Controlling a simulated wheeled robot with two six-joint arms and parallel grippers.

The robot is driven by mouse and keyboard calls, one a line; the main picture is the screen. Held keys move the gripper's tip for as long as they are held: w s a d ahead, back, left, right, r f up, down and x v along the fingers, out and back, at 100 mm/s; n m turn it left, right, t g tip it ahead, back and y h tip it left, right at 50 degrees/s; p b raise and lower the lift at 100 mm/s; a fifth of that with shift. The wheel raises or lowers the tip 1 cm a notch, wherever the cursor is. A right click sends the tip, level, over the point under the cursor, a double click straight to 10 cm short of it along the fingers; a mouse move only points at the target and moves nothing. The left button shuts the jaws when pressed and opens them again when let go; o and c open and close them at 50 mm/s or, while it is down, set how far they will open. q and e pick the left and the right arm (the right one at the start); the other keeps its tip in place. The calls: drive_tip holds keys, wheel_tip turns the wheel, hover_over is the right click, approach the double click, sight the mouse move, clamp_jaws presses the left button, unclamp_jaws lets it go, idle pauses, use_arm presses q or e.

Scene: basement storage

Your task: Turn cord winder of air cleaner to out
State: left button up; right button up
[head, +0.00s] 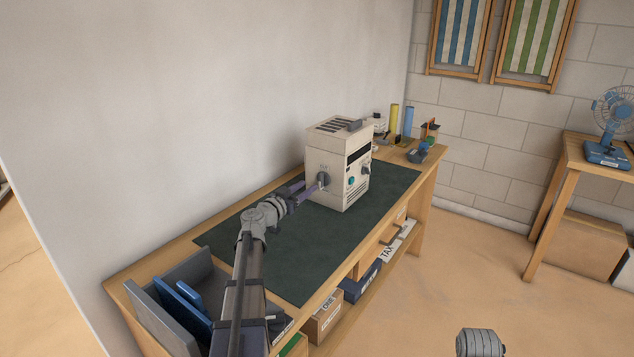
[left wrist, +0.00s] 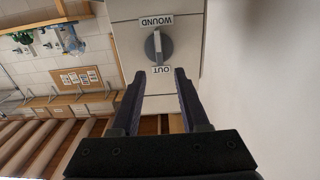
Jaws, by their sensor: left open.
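The air cleaner (head: 325,150) is a cream box with a slotted top, standing on the dark mat of the workbench. Its cord winder (head: 322,179) is a round dark grey knob on the side facing my left arm. In the left wrist view the cord winder (left wrist: 167,48) has a lighter bar lying along the line between the upside-down labels WOUND (left wrist: 156,21) and OUT (left wrist: 161,70). The bar's lower end reaches close to OUT. My left gripper (left wrist: 159,74) is open and empty, its fingertips just short of the knob, either side of the OUT label.
The dark mat (head: 273,255) is clear around my left arm. Grey and blue holders (head: 180,295) stand at the bench's near end. Yellow and blue upright items (head: 408,120) stand behind the air cleaner. A blue fan (head: 606,150) stands on a separate table at right.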

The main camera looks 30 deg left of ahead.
sight(320, 178)
use_arm(q)
drive_tip(key=w, duration=0.6)
drive_tip(key=shift+w+d, duration=0.3)
drive_tip(key=shift+w, duration=0.1)
clamp_jaws()
